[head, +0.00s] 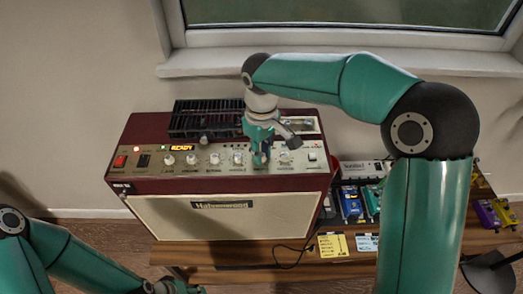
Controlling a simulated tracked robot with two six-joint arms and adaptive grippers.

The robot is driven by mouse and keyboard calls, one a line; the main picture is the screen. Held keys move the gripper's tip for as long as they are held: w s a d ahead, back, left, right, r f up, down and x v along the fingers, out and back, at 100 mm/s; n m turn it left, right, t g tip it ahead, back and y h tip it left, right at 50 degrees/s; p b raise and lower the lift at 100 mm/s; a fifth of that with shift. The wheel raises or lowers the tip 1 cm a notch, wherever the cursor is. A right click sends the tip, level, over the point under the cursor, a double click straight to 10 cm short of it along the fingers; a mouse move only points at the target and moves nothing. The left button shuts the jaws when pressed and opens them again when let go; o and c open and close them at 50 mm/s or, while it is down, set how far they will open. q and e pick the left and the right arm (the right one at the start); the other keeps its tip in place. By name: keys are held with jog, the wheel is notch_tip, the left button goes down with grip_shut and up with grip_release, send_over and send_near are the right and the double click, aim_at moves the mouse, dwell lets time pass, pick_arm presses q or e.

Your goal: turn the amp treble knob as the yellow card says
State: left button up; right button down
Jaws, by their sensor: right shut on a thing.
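The dark red amp (150,187) stands on a wooden bench, with a row of white knobs along its control panel. My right gripper (260,161) reaches down from above and is shut on a knob, the treble knob by its place in the row; the fingers hide most of it and its label. One white knob (238,158) shows just left of the fingers and another (284,157) just right. The yellow card (332,246) lies at the bench's front, right of the amp; its writing is too small to read. My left gripper (172,287) is partly cut off at the bottom edge.
A pale blue card (367,243) lies beside the yellow one. Several effect pedals (351,205) stand right of the amp. A black grille (205,117) is on the amp's top. An orange display (182,148) reads READY. A cable runs over the bench front (230,252).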

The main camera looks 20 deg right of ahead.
jog(key=c, duration=1)
grip_release()
jog(key=shift+c, duration=0.2)
jog(key=shift+r, duration=0.1)
notch_tip(320, 180, up, 12)
